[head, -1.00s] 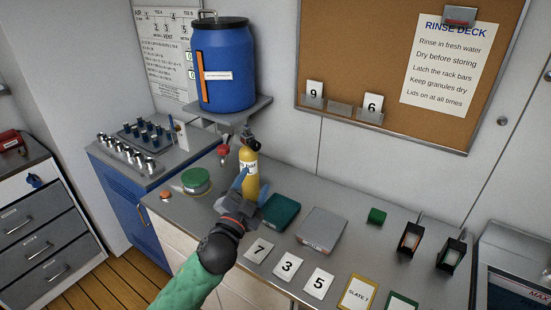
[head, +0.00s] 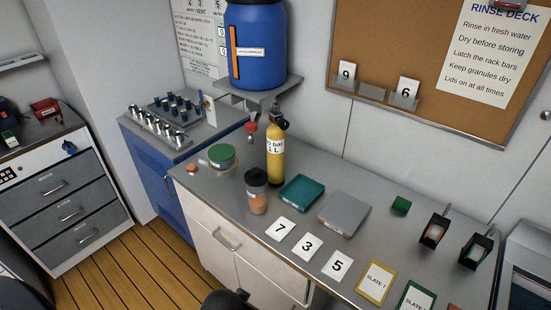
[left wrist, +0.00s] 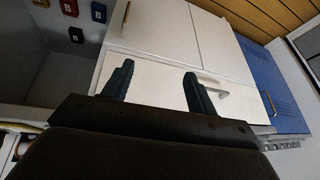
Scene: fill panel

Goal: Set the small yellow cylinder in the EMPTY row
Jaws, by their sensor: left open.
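The small yellow cylinder (head: 275,160), with a black valve on top and a white label, stands upright on the grey counter beneath the blue barrel's shelf. My left gripper (left wrist: 154,72) is open and empty in the left wrist view, facing white cabinet doors. In the head view only a dark part of what looks like my left arm shows at the bottom edge, well apart from the cylinder. The blue cabinet (head: 168,165) at the left carries rows of small dark and silver fittings. I cannot read an EMPTY label. My right gripper is not in view.
A jar of orange granules (head: 257,192) stands just in front of the cylinder. Teal (head: 301,193) and grey (head: 343,213) boxes lie to its right, number cards (head: 307,246) in front. A green-lidded tub (head: 221,157) is left. A blue barrel (head: 255,45) sits on a wall shelf.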

